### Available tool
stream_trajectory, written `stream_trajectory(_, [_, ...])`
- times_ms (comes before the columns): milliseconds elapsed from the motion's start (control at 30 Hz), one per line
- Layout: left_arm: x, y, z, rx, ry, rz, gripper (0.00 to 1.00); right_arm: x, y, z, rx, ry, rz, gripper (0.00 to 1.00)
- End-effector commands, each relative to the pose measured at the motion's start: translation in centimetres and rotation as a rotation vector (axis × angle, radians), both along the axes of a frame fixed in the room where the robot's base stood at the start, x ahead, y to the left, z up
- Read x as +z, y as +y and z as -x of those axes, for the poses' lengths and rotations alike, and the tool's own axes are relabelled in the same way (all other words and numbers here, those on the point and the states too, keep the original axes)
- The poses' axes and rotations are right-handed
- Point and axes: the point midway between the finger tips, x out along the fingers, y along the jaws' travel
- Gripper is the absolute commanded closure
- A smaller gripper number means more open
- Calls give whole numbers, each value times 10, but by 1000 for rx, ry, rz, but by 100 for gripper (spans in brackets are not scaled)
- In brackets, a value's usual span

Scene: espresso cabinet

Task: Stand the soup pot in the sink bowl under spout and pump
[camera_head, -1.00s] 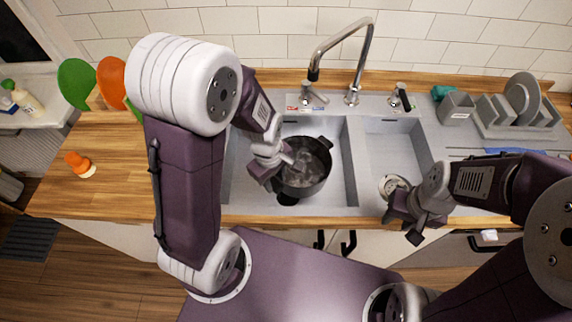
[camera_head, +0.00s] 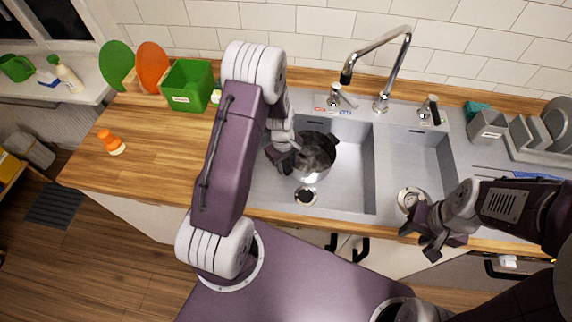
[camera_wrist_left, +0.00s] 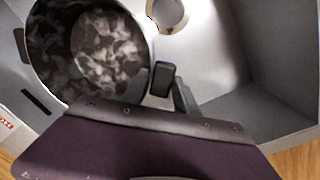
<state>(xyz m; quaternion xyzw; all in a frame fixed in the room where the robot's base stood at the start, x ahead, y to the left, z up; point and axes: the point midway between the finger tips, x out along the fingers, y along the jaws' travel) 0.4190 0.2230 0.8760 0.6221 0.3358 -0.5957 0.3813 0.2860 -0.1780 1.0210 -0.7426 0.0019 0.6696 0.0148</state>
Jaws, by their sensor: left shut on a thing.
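The soup pot (camera_head: 318,160), dark inside with a steel outer wall, is in the left sink bowl (camera_head: 350,190), towards its back. It also fills the upper left of the left wrist view (camera_wrist_left: 88,48). My left gripper (camera_head: 284,158) is at its left side, shut on a black handle (camera_wrist_left: 162,76). I cannot tell whether the pot touches the bowl's floor. The chrome spout (camera_head: 346,76) hangs behind and above, to the right of the pot. A black-topped fitting (camera_head: 433,108), perhaps the pump, stands behind the right bowl. My right gripper (camera_head: 422,243) is open and empty by the counter's front edge.
A drain (camera_head: 306,196) shows in front of the pot. The right bowl (camera_head: 405,165) is empty. A tap lever (camera_head: 338,96) stands behind the left bowl. A dish rack (camera_head: 540,140) is at right; a green bin (camera_head: 188,88) and orange-topped bottle (camera_head: 111,142) are at left.

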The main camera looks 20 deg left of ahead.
Motion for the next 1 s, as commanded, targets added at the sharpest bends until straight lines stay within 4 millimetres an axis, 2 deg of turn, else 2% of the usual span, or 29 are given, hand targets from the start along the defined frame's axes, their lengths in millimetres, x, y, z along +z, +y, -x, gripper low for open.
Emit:
stream_trajectory(400, [-9,0,-1,1,-5,-1,100,-2,0,0,0,0,0,64])
stream_trajectory(433, [-9,0,0,1,-1,0,59,-2,0,0,0,0,0,64])
stream_trajectory(500, [-9,0,0,1,-1,0,43,-1,0,0,0,0,0,64])
stream_trajectory(800, [-7,0,0,1,-1,0,43,0,0,0,0,0,0,64])
stream_trajectory(900, [0,0,-1,0,-4,0,43,1,0,0,0,0,0,64])
stream_trajectory(1000, [16,1,0,1,-6,0,43,1,0,0,0,0,0,64])
